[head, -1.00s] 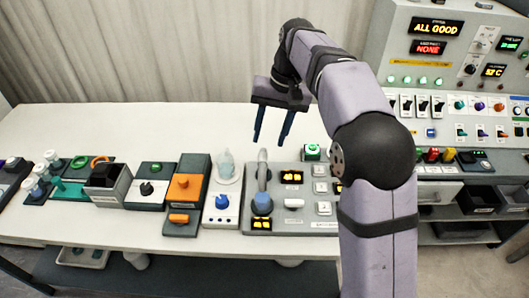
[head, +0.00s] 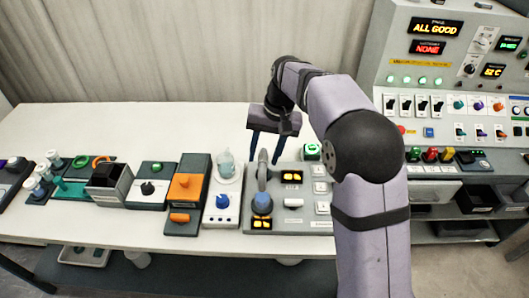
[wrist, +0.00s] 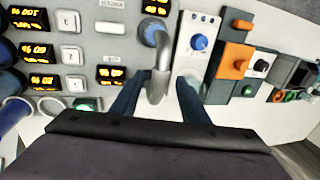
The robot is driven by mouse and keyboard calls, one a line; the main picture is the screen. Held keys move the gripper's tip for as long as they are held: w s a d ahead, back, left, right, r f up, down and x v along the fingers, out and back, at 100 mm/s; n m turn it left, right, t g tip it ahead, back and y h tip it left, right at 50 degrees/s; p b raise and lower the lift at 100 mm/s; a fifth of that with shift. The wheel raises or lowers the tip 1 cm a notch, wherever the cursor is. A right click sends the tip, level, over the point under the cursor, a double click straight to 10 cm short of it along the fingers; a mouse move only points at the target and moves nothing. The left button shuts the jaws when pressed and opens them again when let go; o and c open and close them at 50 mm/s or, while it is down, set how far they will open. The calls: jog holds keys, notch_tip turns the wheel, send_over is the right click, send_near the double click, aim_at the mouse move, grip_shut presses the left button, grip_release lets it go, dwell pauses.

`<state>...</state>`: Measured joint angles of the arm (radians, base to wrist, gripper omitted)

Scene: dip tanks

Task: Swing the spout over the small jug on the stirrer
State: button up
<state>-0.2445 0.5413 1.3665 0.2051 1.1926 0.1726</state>
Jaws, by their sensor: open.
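The spout (head: 262,172) is a grey curved pipe rising from a round blue base (head: 261,204) on the grey dispenser panel. The small jug (head: 226,166) is clear with a bluish tint and stands on the white stirrer (head: 221,214), left of the spout. My gripper (head: 263,161) is open, pointing down at the spout's upper end. In the wrist view the spout (wrist: 161,72) lies between the two dark blue fingers. I cannot tell whether either finger touches it. The stirrer (wrist: 197,25) shows beside the right finger; the jug is mostly hidden there.
An orange-topped dark block (head: 186,187) and a white unit with a dark knob (head: 148,189) stand left of the stirrer. The bench behind (head: 150,125) is clear.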

jog(key=shift+c, duration=0.6)
grip_shut()
jog(key=shift+a+r+m, duration=0.1)
jog(key=shift+a+m, duration=0.05)
jog(key=shift+m, duration=0.15)
jog(key=w+a+m+t+h+p, duration=0.1)
jog(key=w+a+m+p, duration=0.1)
jog(key=m, duration=0.6)
jog(key=w+a+m+t+h+p, duration=0.1)
jog(key=w+a+m+p, duration=0.2)
jog(key=m, duration=0.6)
jog(key=shift+w+a+p, duration=0.3)
jog(key=shift+a+p, duration=0.25)
jog(key=shift+p, duration=0.7)
jog(key=shift+m, duration=0.3)
